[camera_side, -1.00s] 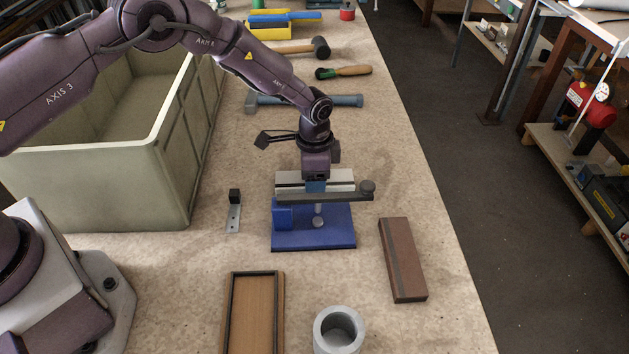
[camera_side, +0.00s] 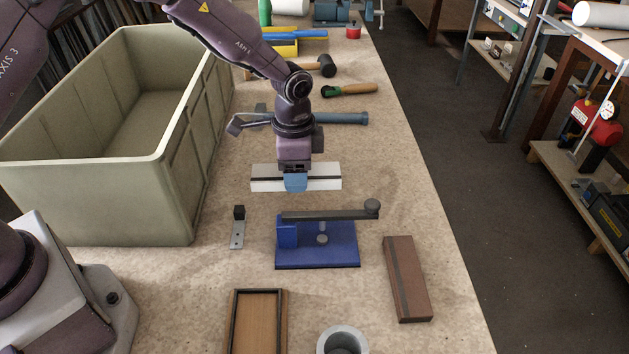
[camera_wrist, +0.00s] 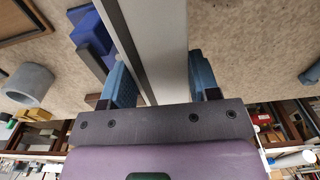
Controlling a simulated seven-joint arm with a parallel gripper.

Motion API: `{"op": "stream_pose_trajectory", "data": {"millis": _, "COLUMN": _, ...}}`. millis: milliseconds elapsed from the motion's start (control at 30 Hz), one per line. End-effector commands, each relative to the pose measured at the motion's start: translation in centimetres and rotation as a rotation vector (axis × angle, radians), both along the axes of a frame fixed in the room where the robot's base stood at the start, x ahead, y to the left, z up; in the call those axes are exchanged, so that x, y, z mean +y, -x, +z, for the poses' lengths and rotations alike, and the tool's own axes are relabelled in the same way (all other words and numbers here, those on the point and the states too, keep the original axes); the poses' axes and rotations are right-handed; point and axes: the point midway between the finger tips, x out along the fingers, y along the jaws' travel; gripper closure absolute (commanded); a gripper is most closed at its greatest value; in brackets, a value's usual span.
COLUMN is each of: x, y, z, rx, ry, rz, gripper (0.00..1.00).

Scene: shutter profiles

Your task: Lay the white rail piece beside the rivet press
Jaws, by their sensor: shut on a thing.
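The white rail piece (camera_side: 325,177), a white bar with a dark lengthwise stripe, is held crosswise in my gripper (camera_side: 295,182). In the side view it hangs behind the rivet press and looks raised above the bench. In the wrist view the rail (camera_wrist: 160,50) runs between my two blue fingers, and my gripper (camera_wrist: 165,82) is shut on it. The rivet press (camera_side: 335,245) has a blue base and a dark lever with a round knob. It stands on the bench in front of the rail; part of its blue body (camera_wrist: 92,35) shows in the wrist view.
A small metal bracket (camera_side: 238,232) stands left of the press. A brown bar (camera_side: 406,280) lies right. A wooden tray (camera_side: 232,325) and grey ring (camera_side: 343,335) are in front. A large green bin (camera_side: 180,190) is left; a blue-handled tool (camera_side: 340,118) and other tools lie behind.

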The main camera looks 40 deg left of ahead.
Motion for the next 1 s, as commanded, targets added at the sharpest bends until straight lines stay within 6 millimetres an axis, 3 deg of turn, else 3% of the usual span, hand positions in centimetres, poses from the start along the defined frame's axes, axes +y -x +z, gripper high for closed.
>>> {"op": "stream_pose_trajectory", "data": {"millis": 200, "x": 0.9, "y": 4.7, "z": 2.0, "rx": 0.0, "ry": 0.0, "rz": 0.0, "gripper": 0.73}}
{"op": "stream_pose_trajectory", "data": {"millis": 433, "x": 1.5, "y": 7.6, "z": 3.3, "rx": 0.001, "ry": 0.001, "rz": 0.003, "gripper": 0.73}}
{"op": "stream_pose_trajectory", "data": {"millis": 567, "x": 2.4, "y": 7.7, "z": 4.8, "rx": -0.004, "ry": -0.001, "rz": 0.089, "gripper": 0.73}}
{"op": "stream_pose_trajectory", "data": {"millis": 800, "x": 6.4, "y": 5.7, "z": 11.0, "rx": -0.007, "ry": 0.0, "rz": 0.539, "gripper": 0.73}}
{"op": "stream_pose_trajectory", "data": {"millis": 1000, "x": 7.7, "y": 5.4, "z": 13.8, "rx": 0.0, "ry": 0.002, "rz": 0.752, "gripper": 0.73}}
